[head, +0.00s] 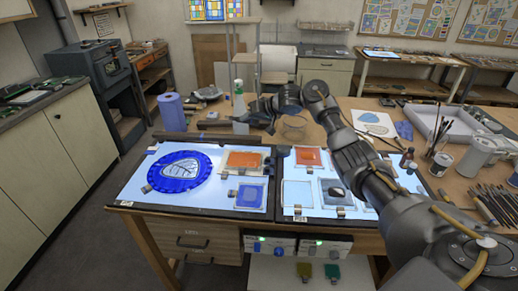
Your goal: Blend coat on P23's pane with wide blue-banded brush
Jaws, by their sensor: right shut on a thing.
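My right gripper (258,117) is above the back edge of the light table, at the end of the arm coming in from the right. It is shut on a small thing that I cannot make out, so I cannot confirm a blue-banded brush. Framed panes lie on the lit table: an orange pane (243,160) and a blue pane (250,196) on the left half. On the right half are another orange pane (308,156), a pale pane (297,193) and a grey-blue pane (328,185) with a dark blob. The labels are too small to read. My left gripper is out of view.
A blue round plate (154,176) with a leaf pattern lies on the left half. A blue roll (172,112) and a spray bottle (239,104) stand behind. Brush jars (440,165), a white jug (478,153) and a row of tools (492,205) crowd the right.

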